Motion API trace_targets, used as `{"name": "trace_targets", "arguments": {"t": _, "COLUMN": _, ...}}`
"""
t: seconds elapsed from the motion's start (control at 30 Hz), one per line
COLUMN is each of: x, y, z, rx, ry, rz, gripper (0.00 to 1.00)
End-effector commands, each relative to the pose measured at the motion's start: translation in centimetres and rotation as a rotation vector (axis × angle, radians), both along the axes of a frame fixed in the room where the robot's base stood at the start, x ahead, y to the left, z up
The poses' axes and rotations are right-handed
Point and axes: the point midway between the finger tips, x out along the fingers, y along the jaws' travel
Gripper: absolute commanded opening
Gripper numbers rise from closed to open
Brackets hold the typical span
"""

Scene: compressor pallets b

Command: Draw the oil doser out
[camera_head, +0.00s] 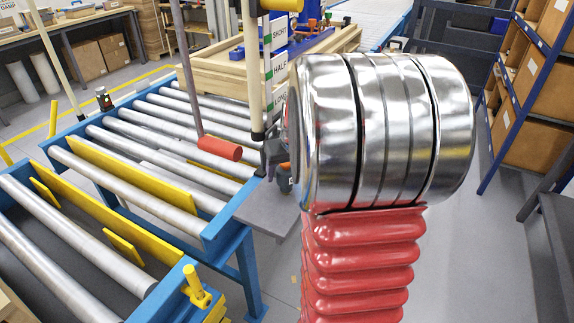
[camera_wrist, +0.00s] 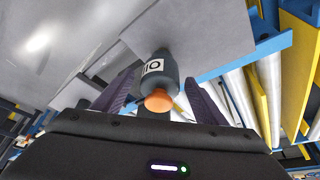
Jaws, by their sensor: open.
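The oil doser (camera_wrist: 158,75) is a dark grey bottle with a white label reading OIL and an orange tip. In the wrist view it sits between the two fingers of my gripper (camera_wrist: 160,78), with its orange tip toward the palm. The fingers are open, with a gap visible on both sides of it. In the head view my gripper (camera_head: 273,155) is a dark shape beside the sign post, partly hidden by my chrome arm link. A small dark and orange part of the doser (camera_head: 285,181) shows there, over a grey shelf (camera_head: 262,208). How the doser is held there is hidden.
A blue-framed roller conveyor (camera_head: 150,135) with yellow strips lies left. A post with SHORT, HALF and LONG signs (camera_head: 277,70) stands close to my gripper. A wooden pallet (camera_head: 225,75) is behind.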

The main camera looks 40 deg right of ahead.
Motion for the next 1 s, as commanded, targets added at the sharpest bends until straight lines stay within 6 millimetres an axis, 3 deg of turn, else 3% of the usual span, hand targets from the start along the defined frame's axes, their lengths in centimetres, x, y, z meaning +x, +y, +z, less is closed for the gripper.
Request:
{"name": "trace_targets", "arguments": {"t": 0.13, "x": 0.35, "y": -0.13, "z": -0.96, "rx": 0.0, "ry": 0.0, "rz": 0.0, "gripper": 0.66}}
{"name": "trace_targets", "arguments": {"t": 0.47, "x": 0.45, "y": -0.12, "z": -1.11, "rx": 0.0, "ry": 0.0, "rz": 0.001, "gripper": 0.65}}
{"name": "trace_targets", "arguments": {"t": 1.0, "x": 0.47, "y": -0.1, "z": -1.1, "rx": 0.0, "ry": 0.0, "rz": 0.002, "gripper": 0.27}}
